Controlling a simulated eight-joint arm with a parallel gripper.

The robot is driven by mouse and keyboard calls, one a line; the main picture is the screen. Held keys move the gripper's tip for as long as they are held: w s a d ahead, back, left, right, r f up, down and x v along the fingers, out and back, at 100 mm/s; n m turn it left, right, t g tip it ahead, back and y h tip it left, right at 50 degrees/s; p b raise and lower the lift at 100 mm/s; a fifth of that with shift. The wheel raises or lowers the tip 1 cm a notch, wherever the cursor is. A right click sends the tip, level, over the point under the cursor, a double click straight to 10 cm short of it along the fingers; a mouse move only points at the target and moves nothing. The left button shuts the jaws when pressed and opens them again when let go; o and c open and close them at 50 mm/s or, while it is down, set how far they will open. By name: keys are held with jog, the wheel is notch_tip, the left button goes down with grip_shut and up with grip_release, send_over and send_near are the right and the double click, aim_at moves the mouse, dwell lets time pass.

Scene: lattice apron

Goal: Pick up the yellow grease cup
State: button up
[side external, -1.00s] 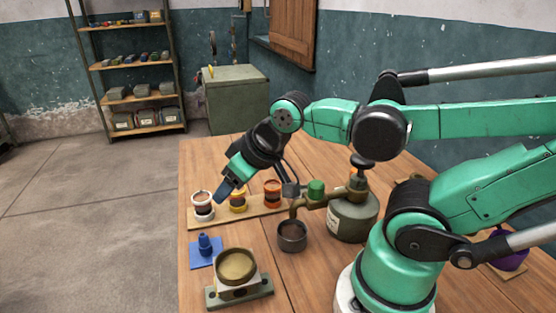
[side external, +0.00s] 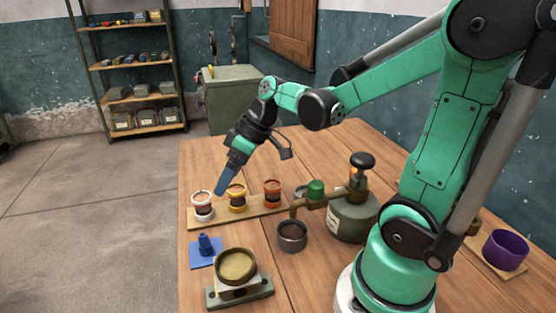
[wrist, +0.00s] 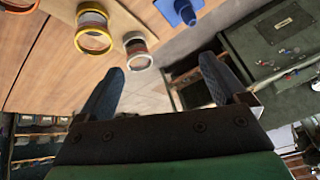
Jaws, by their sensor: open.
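The yellow grease cup (side external: 237,205) stands upright on a wooden board in the side view, between a white-rimmed cup (side external: 203,212) and an orange cup (side external: 272,200). In the wrist view the yellow cup (wrist: 94,39) is at the upper left, with the white-rimmed cup (wrist: 139,55) to its right and the orange cup (wrist: 18,4) cut off at the corner. My gripper (side external: 219,193) is tilted, its blue fingers above and beside the yellow cup in the side picture. In the wrist view its fingers (wrist: 160,82) are apart with nothing between them.
The wooden board (side external: 213,218) lies on the table (side external: 225,160). A blue fitting (side external: 205,243) on a blue square, a brass-topped block (side external: 238,265), a dark cup (side external: 292,236) and a grey canister (side external: 352,220) stand nearby. A purple bowl (side external: 505,250) is at the right. The table behind the board is clear.

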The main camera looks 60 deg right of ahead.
aim_at(240, 187)
jog(key=d+f+n+y, duration=0.1)
jog(key=d, duration=0.1)
jog(key=w+d+f+n+y, duration=0.1)
jog(key=d, duration=0.1)
jog(key=d+f+n+y, duration=0.1)
jog(key=d+n, duration=0.1)
jog(key=shift+w+t+y, duration=0.3)
jog(key=shift+t+y, duration=0.1)
jog(key=d+n+y, duration=0.1)
jog(key=s+d+f+n+t, duration=0.1)
jog(key=d+f+n+y, duration=0.1)
jog(key=d, duration=0.1)
jog(key=shift+s+f+n+t+y, duration=0.15)
jog(key=shift+s+n+t+y, duration=0.1)
jog(key=shift+n+t+y, duration=0.05)
jog(key=shift+f, duration=0.15)
jog(key=shift+x, duration=2.7)
grip_shut()
